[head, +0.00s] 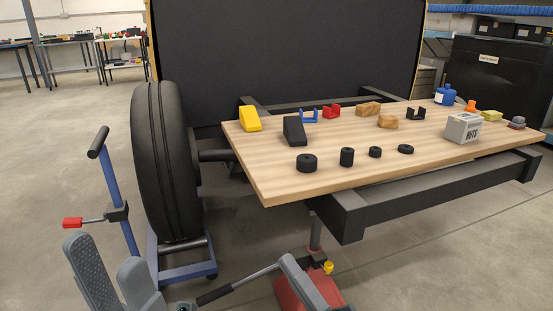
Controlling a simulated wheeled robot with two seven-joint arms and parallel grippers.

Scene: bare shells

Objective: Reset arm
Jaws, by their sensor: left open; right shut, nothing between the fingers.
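My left gripper (103,253) shows at the bottom left of the head view. Its two grey fingers point up and stand apart, with nothing between them. It is in front of the black tyre (165,160) and close to a blue upright post (118,205) with a red-tipped side lever (73,223).
On the tabletop are a yellow wedge (250,119), a black wedge (294,131), several black round parts, wooden blocks (368,109) and a grey nuts box (462,127). Below it stands a red jack (290,292) with a black-gripped handle (214,296).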

